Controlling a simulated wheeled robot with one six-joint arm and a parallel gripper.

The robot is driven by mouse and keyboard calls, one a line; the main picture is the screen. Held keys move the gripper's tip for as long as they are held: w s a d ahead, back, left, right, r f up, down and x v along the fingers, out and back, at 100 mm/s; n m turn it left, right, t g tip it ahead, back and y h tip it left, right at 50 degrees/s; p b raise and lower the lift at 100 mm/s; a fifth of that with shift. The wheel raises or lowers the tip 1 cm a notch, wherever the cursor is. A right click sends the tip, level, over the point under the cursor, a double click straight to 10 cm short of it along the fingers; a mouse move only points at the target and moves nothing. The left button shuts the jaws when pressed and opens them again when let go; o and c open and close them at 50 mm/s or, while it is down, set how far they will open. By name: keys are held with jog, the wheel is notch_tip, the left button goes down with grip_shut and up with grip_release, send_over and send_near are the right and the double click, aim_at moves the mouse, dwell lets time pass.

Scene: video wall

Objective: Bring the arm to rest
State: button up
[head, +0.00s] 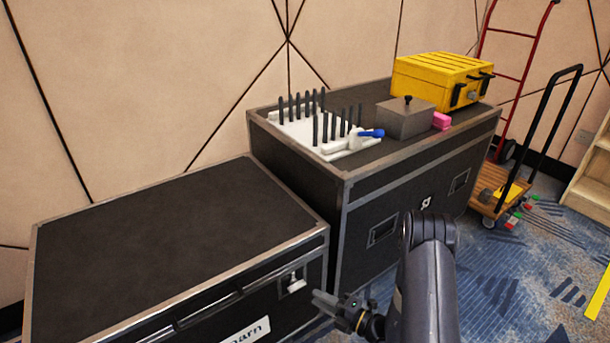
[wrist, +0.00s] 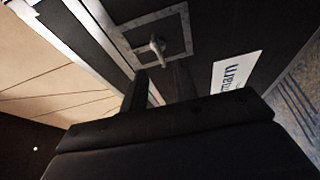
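My gripper (head: 324,303) is at the lower middle of the head view, in front of the lower black flight case (head: 170,240) and near its right front corner. In the wrist view my gripper (wrist: 160,78) shows two dark fingers standing apart, with nothing between them. The metal latch (wrist: 157,46) of the case lies beyond the fingertips. In the head view this latch (head: 293,284) is up and to the left of the gripper. My dark arm reaches in from the bottom of the head view.
A taller flight case (head: 385,215) carries a white rack (head: 325,138) with several black pegs, a blue-tipped item (head: 371,133), a grey box (head: 405,119), pink blocks (head: 441,120) and a yellow case (head: 440,80). A trolley (head: 500,200) stands right. The lower case's top is bare.

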jog(key=b+x, duration=0.1)
jog(key=x, duration=0.6)
jog(key=shift+d+r, duration=0.1)
